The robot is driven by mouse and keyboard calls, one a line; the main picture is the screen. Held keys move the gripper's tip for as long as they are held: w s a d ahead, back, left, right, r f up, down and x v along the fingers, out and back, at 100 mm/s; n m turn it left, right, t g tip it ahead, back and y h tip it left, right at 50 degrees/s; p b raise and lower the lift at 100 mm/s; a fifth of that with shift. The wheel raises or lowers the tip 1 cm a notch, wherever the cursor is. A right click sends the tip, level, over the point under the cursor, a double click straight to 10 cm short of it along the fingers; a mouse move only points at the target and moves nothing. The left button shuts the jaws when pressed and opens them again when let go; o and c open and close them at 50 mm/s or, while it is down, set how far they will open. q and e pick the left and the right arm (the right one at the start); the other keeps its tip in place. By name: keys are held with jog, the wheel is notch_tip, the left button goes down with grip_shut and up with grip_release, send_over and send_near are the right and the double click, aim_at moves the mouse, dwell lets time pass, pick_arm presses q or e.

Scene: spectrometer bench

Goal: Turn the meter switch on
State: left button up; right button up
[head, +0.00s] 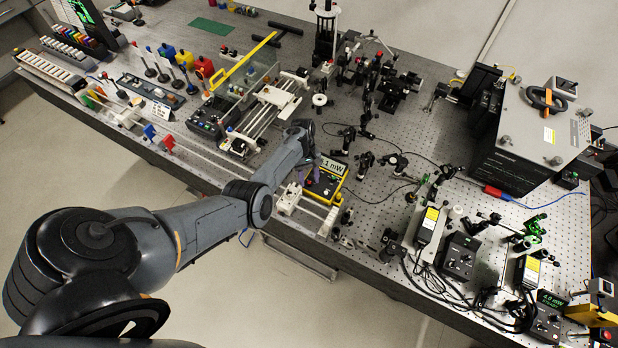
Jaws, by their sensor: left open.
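The power meter (324,188) is a small yellow-edged box near the front edge of the bench, with a pale display (333,166) that reads in mW; its first digit is covered. Small knobs or buttons show on its dark face, but I cannot tell which one is the switch or how it is set. My left gripper (311,172) is open at the left side of the meter, over its upper left part. The wrist and fingers cover part of the face. I cannot tell whether they touch it. My right gripper is not in view.
White rails and a carriage (289,199) lie just left of the meter. Optic mounts (367,163) and cables stand to its right. A large grey box (531,140) stands at the right. Another unit with a green mW display (553,299) is at the lower right.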

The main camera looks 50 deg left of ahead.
pick_arm(q)
jog(key=v, duration=1)
jog(key=shift+r, duration=0.25)
jog(key=shift+a, duration=0.1)
jog(key=shift+s, duration=0.1)
jog(key=s+d+m+t+y+p, duration=0.1)
jog(key=s+d+m+y+p, duration=0.2)
jog(key=s+m+y, duration=0.4)
jog(key=s+d+r+m+t+h+p, duration=0.1)
jog(key=s+d+r+m, duration=0.3)
jog(key=d, duration=0.8)
jog(key=s+d+r+m+t+h+p, duration=0.1)
jog(key=s+d+r+m+t+h, duration=0.1)
jog(key=s+d+r, duration=0.6)
jog(key=s+d+m+t, duration=0.1)
jog(key=s+d+m, duration=0.1)
jog(key=s+d, duration=0.2)
jog(key=shift+s+r+m+p, duration=0.2)
jog(key=shift+m+p, duration=0.1)
jog(key=shift+p, duration=0.1)
